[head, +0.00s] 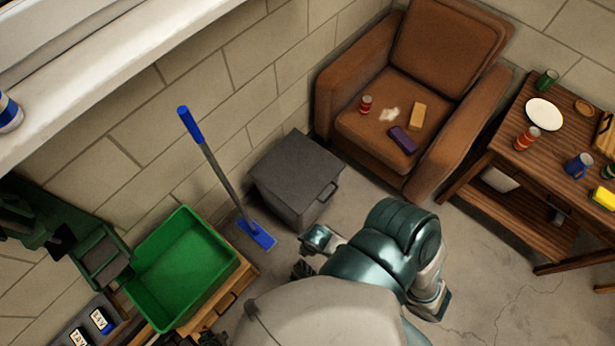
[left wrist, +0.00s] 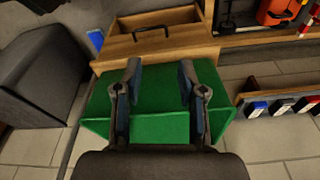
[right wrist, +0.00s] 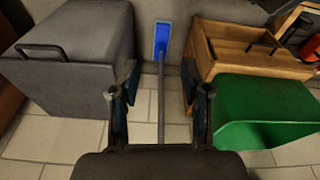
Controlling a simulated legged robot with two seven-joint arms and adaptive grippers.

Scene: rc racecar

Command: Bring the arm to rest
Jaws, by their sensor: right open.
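My left gripper (left wrist: 160,75) shows in the left wrist view with its two fingers apart and nothing between them. The green bin (left wrist: 160,128) lies beyond and below the fingers. My right gripper (right wrist: 161,85) shows in the right wrist view, open and empty. The grey handle of the blue mop (right wrist: 162,40) runs through the gap between its fingers in the picture, apparently farther off and not gripped. In the head view my teal arm (head: 385,255) is folded close to my body, and I cannot make out either gripper clearly there.
A grey box (head: 295,175) stands against the wall beside the mop (head: 215,175). The green bin (head: 185,265) is at the left. A brown armchair (head: 350,75) holds small items. A wooden table (head: 500,135) stands at right. Floor (head: 500,285) at lower right is clear.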

